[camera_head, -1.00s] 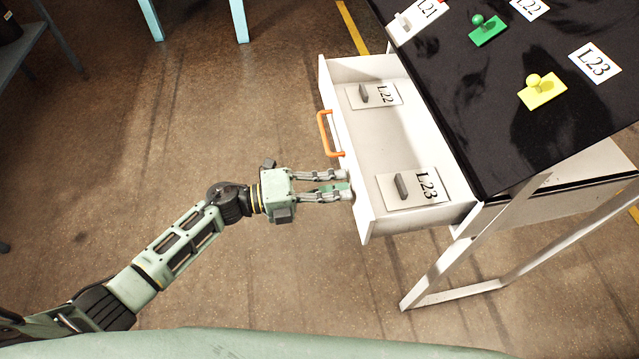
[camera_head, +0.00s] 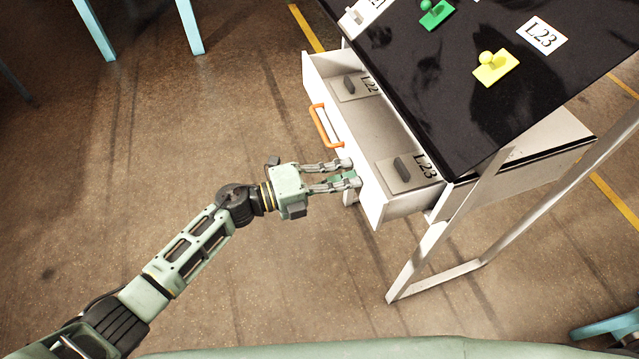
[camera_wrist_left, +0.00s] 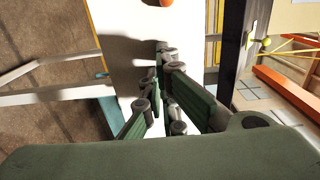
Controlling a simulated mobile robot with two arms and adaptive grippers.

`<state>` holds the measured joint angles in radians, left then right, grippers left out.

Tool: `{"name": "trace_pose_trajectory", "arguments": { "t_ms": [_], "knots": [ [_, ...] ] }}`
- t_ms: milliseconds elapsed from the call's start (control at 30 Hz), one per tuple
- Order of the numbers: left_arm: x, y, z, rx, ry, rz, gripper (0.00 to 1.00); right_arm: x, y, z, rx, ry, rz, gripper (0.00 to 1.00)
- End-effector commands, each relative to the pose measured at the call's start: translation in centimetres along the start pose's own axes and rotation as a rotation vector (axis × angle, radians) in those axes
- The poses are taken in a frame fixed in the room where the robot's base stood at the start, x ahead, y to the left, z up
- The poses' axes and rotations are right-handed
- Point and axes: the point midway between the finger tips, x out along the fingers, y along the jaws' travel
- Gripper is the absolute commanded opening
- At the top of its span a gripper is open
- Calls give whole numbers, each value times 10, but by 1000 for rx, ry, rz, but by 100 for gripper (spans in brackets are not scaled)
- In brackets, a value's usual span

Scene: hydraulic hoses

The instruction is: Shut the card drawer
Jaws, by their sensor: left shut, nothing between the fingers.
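The white card drawer (camera_head: 364,128) is partly open under the black-topped table. An orange handle (camera_head: 325,126) is on its front. Two cards with grey knobs lie inside, one marked L22 (camera_head: 345,97) and one marked L23 (camera_head: 424,167). My left gripper (camera_head: 356,173) is shut and empty, with its fingertips at the drawer front, to the near side of the handle. In the left wrist view its fingers (camera_wrist_left: 162,95) are close to the white drawer front (camera_wrist_left: 125,40); contact cannot be told. My right gripper is not in view.
The black table top (camera_head: 440,75) bears a green knobbed piece (camera_head: 436,14), a yellow knobbed piece (camera_head: 495,68) and a label L23 (camera_head: 541,35). A white table leg (camera_head: 440,235) stands at the near side.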

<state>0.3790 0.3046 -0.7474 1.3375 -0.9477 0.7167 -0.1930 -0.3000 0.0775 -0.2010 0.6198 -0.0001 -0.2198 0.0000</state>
Motion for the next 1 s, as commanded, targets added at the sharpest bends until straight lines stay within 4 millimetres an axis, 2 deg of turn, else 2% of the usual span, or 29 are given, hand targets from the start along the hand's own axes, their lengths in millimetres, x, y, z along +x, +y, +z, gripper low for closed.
{"name": "trace_pose_trajectory", "arguments": {
  "t_ms": [33,200,500,700,1000],
  "knots": [
    [15,2,0,1,3,-3,0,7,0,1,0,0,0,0],
    [57,2,0,2,3,-2,0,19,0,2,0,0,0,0],
    [109,2,0,1,1,-1,0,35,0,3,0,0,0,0],
    [124,1,0,0,1,0,0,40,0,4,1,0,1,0],
    [128,0,0,-1,-1,-1,0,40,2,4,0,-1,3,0]
  ]
}}
